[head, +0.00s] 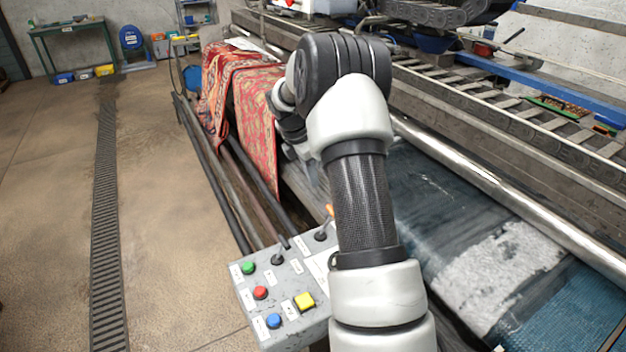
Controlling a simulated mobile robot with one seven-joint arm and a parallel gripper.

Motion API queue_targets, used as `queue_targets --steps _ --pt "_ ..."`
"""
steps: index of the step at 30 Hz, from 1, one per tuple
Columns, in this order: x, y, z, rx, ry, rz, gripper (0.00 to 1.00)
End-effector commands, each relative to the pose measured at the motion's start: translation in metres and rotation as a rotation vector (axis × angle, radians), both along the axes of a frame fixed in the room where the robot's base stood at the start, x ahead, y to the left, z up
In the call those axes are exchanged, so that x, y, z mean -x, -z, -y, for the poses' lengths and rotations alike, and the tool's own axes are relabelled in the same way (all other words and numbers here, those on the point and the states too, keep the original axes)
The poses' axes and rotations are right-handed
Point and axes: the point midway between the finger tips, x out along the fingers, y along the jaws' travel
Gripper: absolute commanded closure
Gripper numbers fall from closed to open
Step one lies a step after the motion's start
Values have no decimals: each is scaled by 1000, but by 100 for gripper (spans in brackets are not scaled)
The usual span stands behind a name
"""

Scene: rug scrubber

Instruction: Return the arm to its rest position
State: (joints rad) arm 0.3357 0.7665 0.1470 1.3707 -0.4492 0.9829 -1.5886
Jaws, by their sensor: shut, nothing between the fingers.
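My arm rises from the bottom right of centre in the head view, with a white lower link and a dark ribbed section. It bends at a black elbow near the top middle, and the further links fold down behind it. Parts of those links show to the left of the upright section, in front of the red rug. My gripper's fingers cannot be made out; they are hidden behind my own arm.
A grey control panel (247,297) with coloured buttons and levers stands close on the left of my arm. Patterned red rugs (257,115) hang over the machine. A metal roller (480,183) runs along the right. Open floor (165,200) lies left, with a drain grate (107,220).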

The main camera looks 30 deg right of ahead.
Motion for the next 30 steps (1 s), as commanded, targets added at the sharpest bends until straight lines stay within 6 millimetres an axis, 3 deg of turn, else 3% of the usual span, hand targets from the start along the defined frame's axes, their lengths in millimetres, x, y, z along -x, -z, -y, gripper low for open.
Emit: queue_targets --steps 10,14,16,21,24,30 --pt "1 -5 -2 1 10 9 100" --pt "10 -41 -19 -3 95 69 100" --pt "23 -73 -37 -13 181 125 100" --pt "77 -146 -85 -72 455 285 100" --pt "116 -179 -111 -128 626 373 100" --pt "202 -215 -157 -284 970 517 100"
